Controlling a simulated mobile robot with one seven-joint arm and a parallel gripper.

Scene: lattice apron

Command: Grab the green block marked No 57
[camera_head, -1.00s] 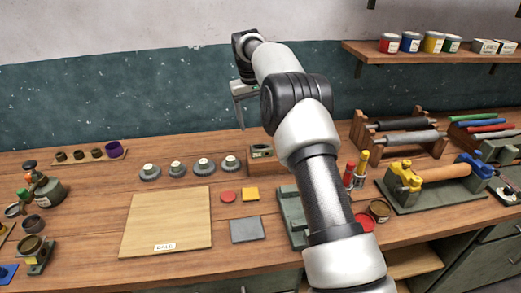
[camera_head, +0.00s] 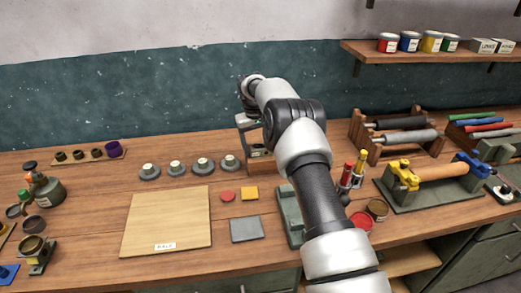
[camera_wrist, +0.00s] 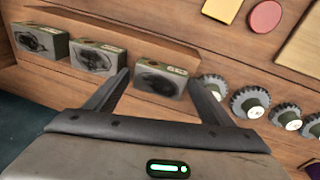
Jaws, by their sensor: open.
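Three grey-green blocks with dark oval markings stand in a row in a wooden holder in the wrist view: a left block (camera_wrist: 42,40), a middle block (camera_wrist: 98,57) and a right block (camera_wrist: 160,80). No number can be read on any of them, so I cannot tell which is No 57. My gripper (camera_wrist: 158,78) is open, its fingers reaching to either side of the right block; I cannot tell whether they touch it. In the head view, my arm hides most of the holder, and only a little of the blocks shows (camera_head: 258,153).
Several grey gear-like discs with pale knobs (camera_head: 203,164) stand close beside the holder. A wooden board (camera_head: 165,222), a red disc (camera_head: 227,196), a yellow square (camera_head: 250,193) and a grey plate (camera_head: 246,229) lie in front. A roller rack (camera_head: 372,151) stands to the right.

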